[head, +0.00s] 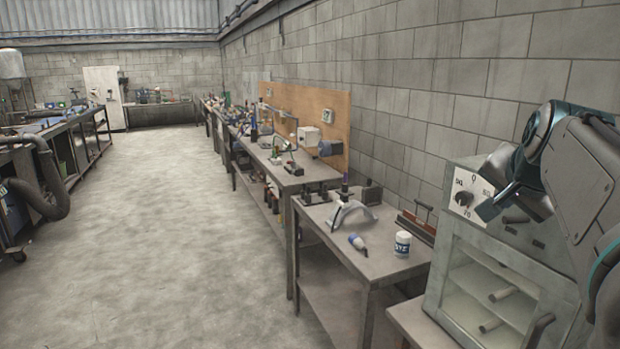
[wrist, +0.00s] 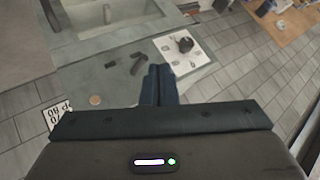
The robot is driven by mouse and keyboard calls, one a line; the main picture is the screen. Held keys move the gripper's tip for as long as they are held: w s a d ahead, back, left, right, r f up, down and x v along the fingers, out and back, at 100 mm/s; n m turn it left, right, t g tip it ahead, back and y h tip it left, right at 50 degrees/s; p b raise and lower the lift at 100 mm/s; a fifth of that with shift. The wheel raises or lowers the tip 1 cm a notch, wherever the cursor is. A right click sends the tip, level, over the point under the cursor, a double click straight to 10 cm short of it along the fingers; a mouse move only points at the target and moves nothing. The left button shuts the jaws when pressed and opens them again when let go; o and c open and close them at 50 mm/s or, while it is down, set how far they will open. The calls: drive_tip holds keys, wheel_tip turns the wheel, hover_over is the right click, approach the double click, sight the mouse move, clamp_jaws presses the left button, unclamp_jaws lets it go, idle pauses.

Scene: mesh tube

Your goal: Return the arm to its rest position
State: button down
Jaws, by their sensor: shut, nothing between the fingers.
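My arm (head: 585,165) is raised and bent at the right edge of the head view. It stands in front of the upper part of a grey cabinet-like oven (head: 500,275) and hides some of it. My gripper shows in the wrist view (wrist: 160,78), with its two dark fingers together and nothing between them. In the wrist view, the oven's grey front (wrist: 90,82) lies beyond the fingertips, with a dark knob (wrist: 185,45) on a white dial plate. I cannot tell the gap between fingertips and oven.
A workbench (head: 385,265) left of the oven carries a white jar (head: 402,244) and a small white-and-blue bottle (head: 357,243). More benches line the block wall behind it. The concrete floor (head: 170,220) in the middle is clear.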

drive_tip(key=s+a+f+n+g+y, duration=0.2)
drive_tip(key=s+a+f+n, duration=0.4)
drive_tip(key=a+f, duration=0.4)
drive_tip(key=s+a+f+n+g+y, duration=0.1)
drive_tip(key=s+a+f+n+g, duration=0.2)
drive_tip(key=s+a+f+n, duration=0.3)
drive_tip(key=s+a+f, duration=0.1)
drive_tip(key=a+f, duration=0.4)
drive_tip(key=f, duration=0.5)
drive_tip(key=shift+s+a+n+g+y, duration=0.2)
drive_tip(key=shift+s+n+g+y, duration=0.1)
drive_tip(key=shift+g+y, duration=0.1)
drive_tip(key=shift+d+f, duration=0.1)
